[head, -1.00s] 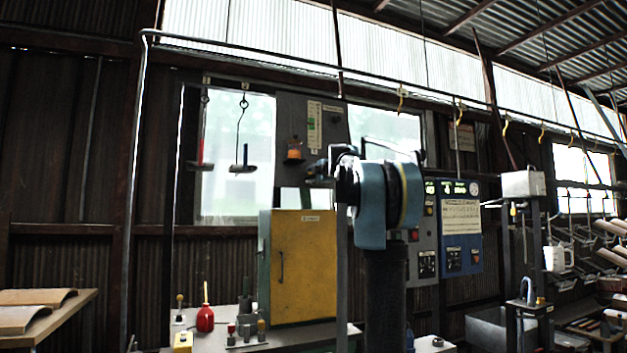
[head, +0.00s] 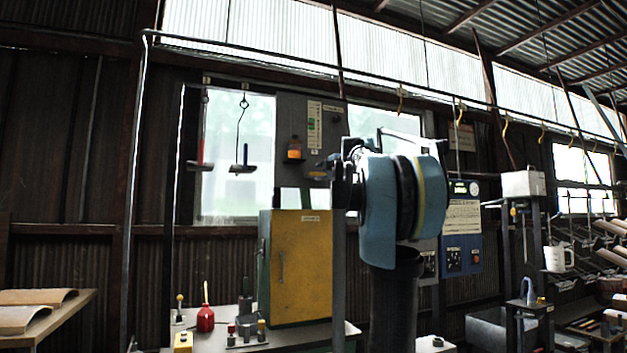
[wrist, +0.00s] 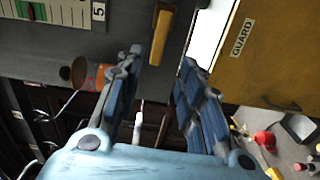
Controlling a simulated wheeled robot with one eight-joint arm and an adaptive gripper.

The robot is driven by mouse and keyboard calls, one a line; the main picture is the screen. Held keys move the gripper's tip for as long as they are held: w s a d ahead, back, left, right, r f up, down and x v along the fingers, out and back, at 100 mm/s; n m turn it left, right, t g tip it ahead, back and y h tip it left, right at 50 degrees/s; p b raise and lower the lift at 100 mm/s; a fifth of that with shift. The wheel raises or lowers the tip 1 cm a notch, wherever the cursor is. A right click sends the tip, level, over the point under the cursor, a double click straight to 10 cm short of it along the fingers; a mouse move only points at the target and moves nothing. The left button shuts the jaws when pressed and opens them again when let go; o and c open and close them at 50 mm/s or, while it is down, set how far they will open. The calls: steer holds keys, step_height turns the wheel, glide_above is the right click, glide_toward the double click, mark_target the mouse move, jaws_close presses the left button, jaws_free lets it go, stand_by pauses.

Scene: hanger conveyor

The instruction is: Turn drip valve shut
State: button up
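A yellow lever handle (wrist: 162,38), which looks like the drip valve's handle, is on the grey panel (wrist: 215,12) in the wrist view. It lies just beyond and between my fingertips, nearer the left finger; I see no clear contact. The cup also shows in the wrist view (wrist: 88,75), left of my fingers. My gripper (wrist: 160,58) is open and empty. In the head view its fingers are small and dark beside the panel.
A yellow guard door (head: 302,265) stands below the panel, close to my right finger in the wrist view. A bench (head: 215,335) with a red bottle (head: 205,319) is below. Blue and grey control boxes stand to the right.

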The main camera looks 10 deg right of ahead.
steer(key=shift+v, duration=0.9)
